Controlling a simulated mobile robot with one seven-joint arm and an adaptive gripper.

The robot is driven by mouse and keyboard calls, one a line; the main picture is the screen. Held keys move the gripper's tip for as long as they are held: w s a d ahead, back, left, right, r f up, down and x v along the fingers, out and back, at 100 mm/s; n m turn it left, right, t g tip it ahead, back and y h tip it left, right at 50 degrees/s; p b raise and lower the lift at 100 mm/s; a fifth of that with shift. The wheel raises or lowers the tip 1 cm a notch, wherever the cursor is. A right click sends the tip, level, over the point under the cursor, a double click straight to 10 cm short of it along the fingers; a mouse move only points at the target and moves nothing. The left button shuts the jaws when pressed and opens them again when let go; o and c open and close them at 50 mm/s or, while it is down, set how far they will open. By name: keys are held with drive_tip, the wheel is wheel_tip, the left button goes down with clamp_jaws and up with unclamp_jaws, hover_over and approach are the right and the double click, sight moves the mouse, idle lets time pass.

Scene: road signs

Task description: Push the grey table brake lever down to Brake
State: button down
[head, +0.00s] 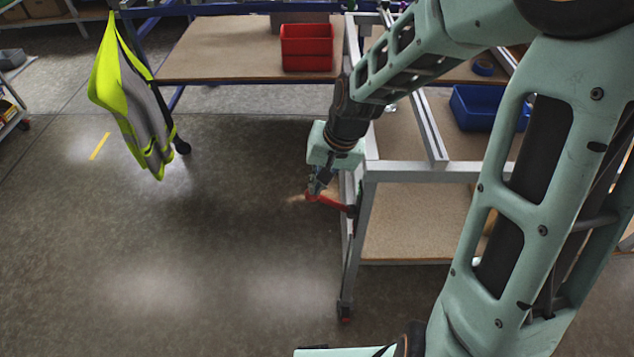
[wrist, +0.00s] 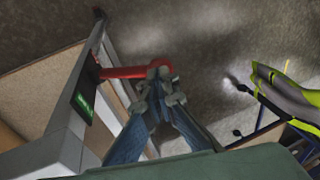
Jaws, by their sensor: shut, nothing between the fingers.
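The brake lever is a red bar (head: 333,203) that sticks out to the left from the leg of the grey table frame (head: 358,245). In the wrist view the red lever (wrist: 122,72) runs from the grey post to a rounded end. My gripper (head: 314,189) is shut and empty at the lever's free end. In the wrist view its fingertips (wrist: 160,95) overlap that rounded end; I cannot tell whether they touch it. A green label (wrist: 83,100) with small pale marks sits on the post beside the lever; its text is too small to read.
A red bin (head: 307,48) stands on the table behind, and a blue bin (head: 488,107) stands at the right. A yellow safety vest (head: 133,105) hangs at the left. The grey table has a brown lower shelf (head: 415,225). The floor left of the lever is clear.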

idle(0.4)
drive_tip(key=shift+a+f+h+b, duration=0.2)
drive_tip(key=shift+a+h+b, duration=0.1)
drive_tip(key=shift+b, duration=0.4)
drive_tip(key=shift+a+f+b, duration=0.25)
drive_tip(key=shift+b, duration=0.35)
drive_tip(key=a+f+n+h+b, duration=0.1)
drive_tip(key=a+f+h+b, duration=0.3)
drive_tip(key=f+h+b, duration=0.8)
drive_tip(key=shift+f+b, duration=1.15)
drive_tip(key=shift+f, duration=0.6)
